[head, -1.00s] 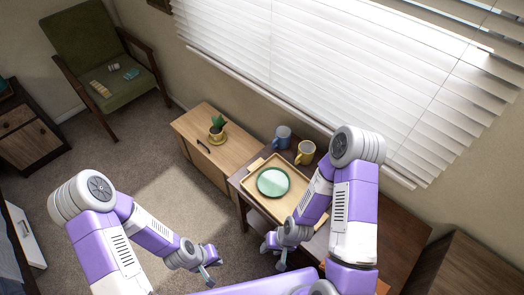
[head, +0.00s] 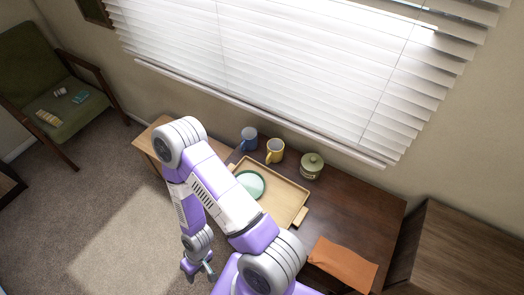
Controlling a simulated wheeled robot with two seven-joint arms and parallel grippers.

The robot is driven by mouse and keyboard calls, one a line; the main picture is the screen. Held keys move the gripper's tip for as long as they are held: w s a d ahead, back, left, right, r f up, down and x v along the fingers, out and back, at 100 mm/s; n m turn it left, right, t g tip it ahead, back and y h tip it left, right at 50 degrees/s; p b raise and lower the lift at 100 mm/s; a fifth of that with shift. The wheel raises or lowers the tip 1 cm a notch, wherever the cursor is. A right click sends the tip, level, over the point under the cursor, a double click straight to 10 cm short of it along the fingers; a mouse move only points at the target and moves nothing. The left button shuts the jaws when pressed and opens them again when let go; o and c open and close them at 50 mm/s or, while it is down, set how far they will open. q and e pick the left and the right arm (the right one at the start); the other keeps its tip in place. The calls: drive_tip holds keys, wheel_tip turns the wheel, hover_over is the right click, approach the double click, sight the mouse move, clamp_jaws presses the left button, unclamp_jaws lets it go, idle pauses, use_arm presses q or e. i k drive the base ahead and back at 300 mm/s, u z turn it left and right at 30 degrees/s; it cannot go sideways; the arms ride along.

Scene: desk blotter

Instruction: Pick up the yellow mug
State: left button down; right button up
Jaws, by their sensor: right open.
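The yellow mug (head: 274,152) stands upright on the dark wooden desk (head: 352,212), near the wall below the window blinds. It is just behind the wooden tray and to the right of the blue mug (head: 249,140). My right gripper (head: 202,270) is open and empty at the lower left, in front of the desk and well away from the mug. My right arm crosses in front of the desk's left part and the tray's near left side. My left gripper is out of view.
A light wooden tray (head: 284,204) holds a green-rimmed plate (head: 250,184), partly hidden by my arm. A lidded green jar (head: 312,167) stands right of the yellow mug. An orange cloth (head: 343,263) lies at the desk's near edge.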

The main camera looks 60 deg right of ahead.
sight(275, 146)
drive_tip(key=i, duration=1.6)
drive_tip(key=z, duration=3.2)
